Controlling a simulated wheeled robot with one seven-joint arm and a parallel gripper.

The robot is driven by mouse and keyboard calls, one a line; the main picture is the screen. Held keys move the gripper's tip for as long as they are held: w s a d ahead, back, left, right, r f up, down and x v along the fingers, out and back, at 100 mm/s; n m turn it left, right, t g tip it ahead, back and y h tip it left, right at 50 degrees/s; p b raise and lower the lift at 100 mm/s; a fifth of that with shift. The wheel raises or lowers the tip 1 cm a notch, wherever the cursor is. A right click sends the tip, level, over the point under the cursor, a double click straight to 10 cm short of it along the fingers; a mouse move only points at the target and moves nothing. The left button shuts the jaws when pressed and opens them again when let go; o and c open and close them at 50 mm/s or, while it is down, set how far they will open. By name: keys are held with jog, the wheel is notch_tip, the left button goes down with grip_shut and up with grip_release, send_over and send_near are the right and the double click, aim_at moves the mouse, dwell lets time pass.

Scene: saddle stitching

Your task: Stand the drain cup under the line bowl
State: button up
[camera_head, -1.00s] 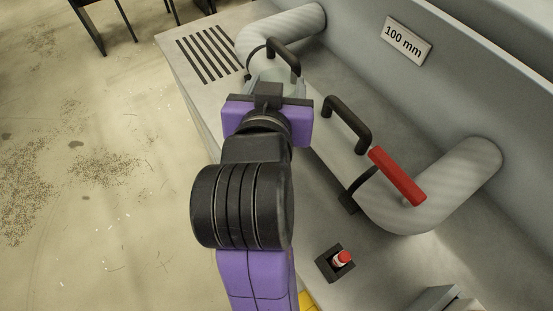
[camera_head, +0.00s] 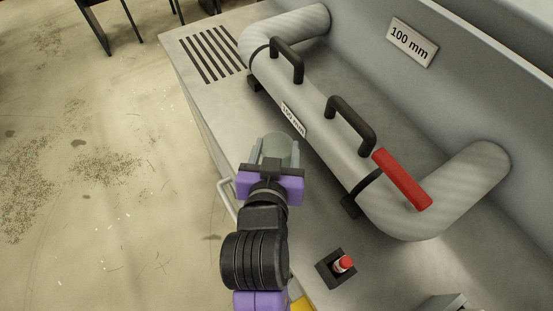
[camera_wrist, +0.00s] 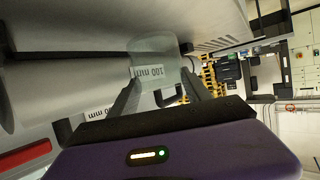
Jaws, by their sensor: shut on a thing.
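My gripper (camera_head: 276,158) is shut on a pale, see-through cup (camera_head: 278,146), the drain cup. It holds the cup in the air at the front side of the thick grey line (camera_head: 323,148). In the wrist view the cup (camera_wrist: 152,45) sits between the fingertips, and a "100 mm" label shows through it. The line runs along the bench, with bends at both ends and a size label on its straight middle part. I cannot tell a separate bowl apart on the line. The cup is beside the line in the head view; its height against it is unclear.
Two black handles (camera_head: 352,126) and a red lever (camera_head: 401,179) stand up from the line. A slotted drain grille (camera_head: 211,53) lies at the bench's far left. A red button (camera_head: 343,263) sits near the front. A "100 mm" sign (camera_head: 411,42) is on the back wall.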

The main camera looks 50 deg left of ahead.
aim_at(277, 154)
jog(key=shift+f, duration=2.3)
jog(key=shift+f, duration=0.1)
jog(key=shift+f, duration=0.1)
jog(key=o, duration=1.4)
